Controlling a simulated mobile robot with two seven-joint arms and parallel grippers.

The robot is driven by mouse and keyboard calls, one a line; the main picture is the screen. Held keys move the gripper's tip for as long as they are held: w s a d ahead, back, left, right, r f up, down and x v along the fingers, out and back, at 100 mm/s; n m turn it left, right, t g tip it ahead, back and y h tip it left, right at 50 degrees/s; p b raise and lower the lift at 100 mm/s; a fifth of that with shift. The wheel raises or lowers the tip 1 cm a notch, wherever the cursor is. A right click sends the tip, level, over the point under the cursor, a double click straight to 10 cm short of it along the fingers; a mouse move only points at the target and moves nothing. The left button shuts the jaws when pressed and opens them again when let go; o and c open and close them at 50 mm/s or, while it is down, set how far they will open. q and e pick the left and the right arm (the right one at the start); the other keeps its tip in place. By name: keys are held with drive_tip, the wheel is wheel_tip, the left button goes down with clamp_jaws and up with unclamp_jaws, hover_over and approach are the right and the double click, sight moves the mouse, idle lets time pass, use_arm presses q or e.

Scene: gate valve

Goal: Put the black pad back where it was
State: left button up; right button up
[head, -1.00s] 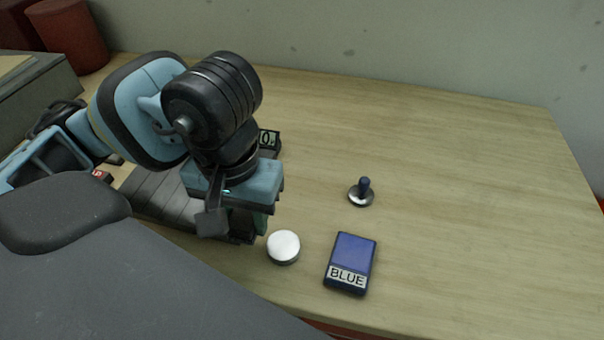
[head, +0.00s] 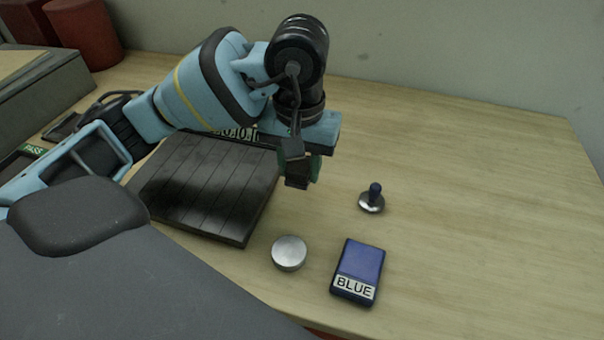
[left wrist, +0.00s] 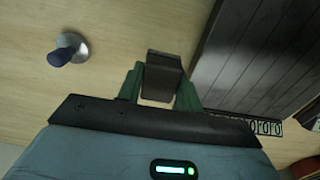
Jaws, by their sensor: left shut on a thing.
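My left gripper (head: 299,165) is shut on a small dark block, which appears to be the black pad (head: 296,174). It holds the pad above the table, right of the slatted dark board. In the left wrist view, the pad (left wrist: 163,72) sits between the green fingers of the gripper (left wrist: 160,92); no label shows on it. A blue pad (head: 361,262) with a white "BLUE" label lies on the table at the front. A small stamp (head: 374,192) with a dark blue handle and round metal base stands behind it. My right gripper is not in view.
The slatted dark board (head: 205,185) lies left of the gripper, with a strip of digits at its far edge. A round silver tin (head: 289,253) lies in front. The table's right side is clear.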

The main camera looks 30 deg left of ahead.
sight(302, 178)
use_arm(q)
drive_tip(key=shift+w+f, duration=0.15)
drive_tip(key=shift+w, duration=0.25)
wheel_tip(302, 178, down, 3)
drive_tip(key=shift+f, duration=0.1)
drive_tip(key=shift+f, duration=0.1)
drive_tip(key=shift+f, duration=0.15)
drive_tip(key=o, duration=1)
